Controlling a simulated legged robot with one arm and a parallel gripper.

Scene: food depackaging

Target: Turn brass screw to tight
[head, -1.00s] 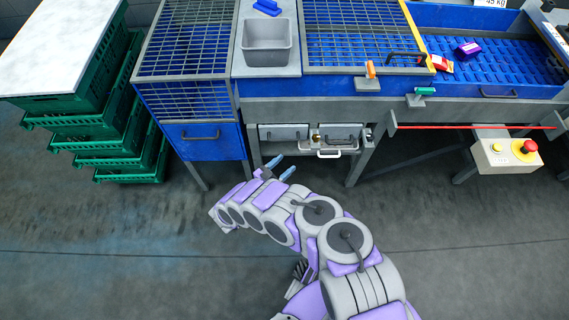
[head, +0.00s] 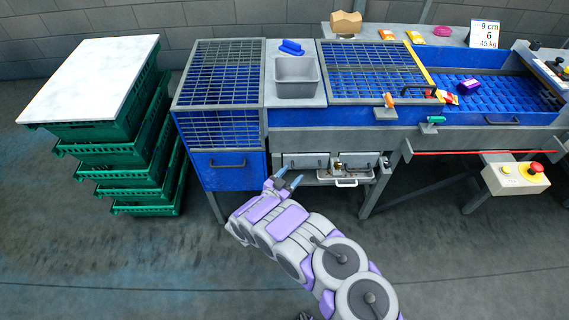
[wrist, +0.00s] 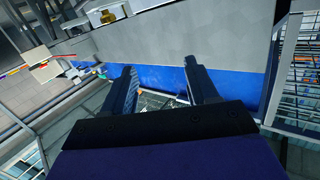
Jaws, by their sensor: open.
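My gripper (head: 290,178) is open and empty, held in front of the machine's lower front, just left of and below two small grey boxes (head: 305,161). In the wrist view its two dark fingers (wrist: 160,75) are apart with nothing between them. A small brass-coloured piece (wrist: 108,17) on a pale block shows at the top left of the wrist view, beyond the left finger. It may be the brass screw. No contact with the gripper shows.
A blue cabinet (head: 228,170) with a handle stands left of the boxes. Green crates (head: 135,182) are stacked farther left. The machine's leg (head: 380,188) and a red bar (head: 470,153) are to the right. The floor in front is clear.

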